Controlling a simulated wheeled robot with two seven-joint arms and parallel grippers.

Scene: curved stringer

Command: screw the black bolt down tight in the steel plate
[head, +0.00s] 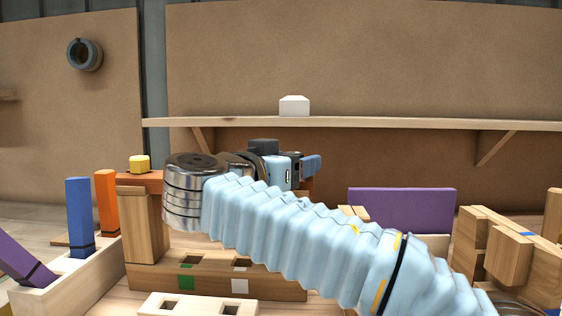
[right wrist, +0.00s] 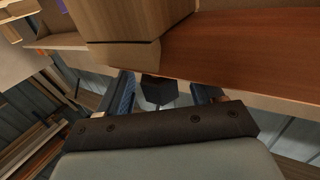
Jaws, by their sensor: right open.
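My right arm comes in from the right in the head view and covers much of the middle. My right gripper (right wrist: 164,91) is open in the right wrist view, with a blue finger on each side. A dark, angular piece (right wrist: 158,90), which looks like the black bolt's head, shows between the fingers beside the reddish-brown board (right wrist: 245,55). I cannot tell whether the fingers touch it. In the head view a blue fingertip (head: 312,163) points right, behind my wrist. I cannot make out the steel plate in either view. My left gripper is not in view.
A yellow block (head: 139,164) sits on the wooden stand's left end. A pale rack (head: 70,288) with blue and orange pieces stands at left. A purple panel (head: 402,207) and wooden blocks (head: 510,255) are at right. A shelf (head: 350,123) runs behind.

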